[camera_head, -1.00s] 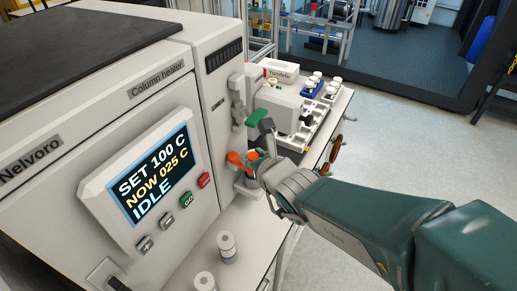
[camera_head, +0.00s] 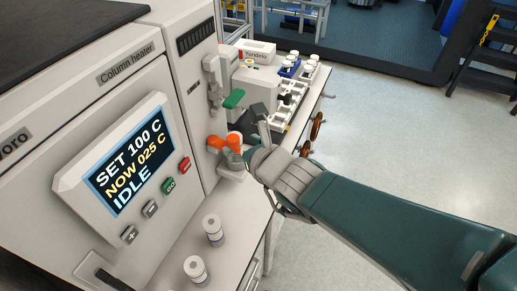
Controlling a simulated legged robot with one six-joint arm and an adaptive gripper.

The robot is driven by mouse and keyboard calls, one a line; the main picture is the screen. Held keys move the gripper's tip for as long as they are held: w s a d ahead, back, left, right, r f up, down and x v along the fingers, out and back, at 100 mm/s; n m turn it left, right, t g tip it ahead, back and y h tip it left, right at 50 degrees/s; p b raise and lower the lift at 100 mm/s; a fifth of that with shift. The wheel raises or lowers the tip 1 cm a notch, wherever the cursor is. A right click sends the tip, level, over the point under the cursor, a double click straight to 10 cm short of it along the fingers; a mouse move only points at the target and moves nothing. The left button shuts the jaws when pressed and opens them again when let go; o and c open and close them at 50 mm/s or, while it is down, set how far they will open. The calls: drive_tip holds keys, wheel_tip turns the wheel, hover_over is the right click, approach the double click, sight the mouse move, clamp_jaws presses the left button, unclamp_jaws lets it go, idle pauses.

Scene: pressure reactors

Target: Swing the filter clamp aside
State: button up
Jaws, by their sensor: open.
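An orange part (camera_head: 226,142), which looks like the filter clamp, sits on a small grey holder (camera_head: 231,172) on the right side of the column heater. A green lever (camera_head: 234,99) sticks out just above it. My gripper (camera_head: 250,146) comes in from the right and is open right beside the orange part. One dark finger stands up behind it, and the lower finger is close to the holder. I cannot tell whether either finger touches the orange part. The gripper hides part of the holder.
The column heater (camera_head: 120,110), with its screen reading IDLE, fills the left. Two white-capped vials (camera_head: 213,230) (camera_head: 196,270) stand on the bench in front. A grey instrument and vial racks (camera_head: 291,66) stand behind the gripper. Open floor lies to the right.

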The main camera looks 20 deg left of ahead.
drive_tip(key=v, duration=0.6)
drive_tip(key=shift+s+d, duration=0.2)
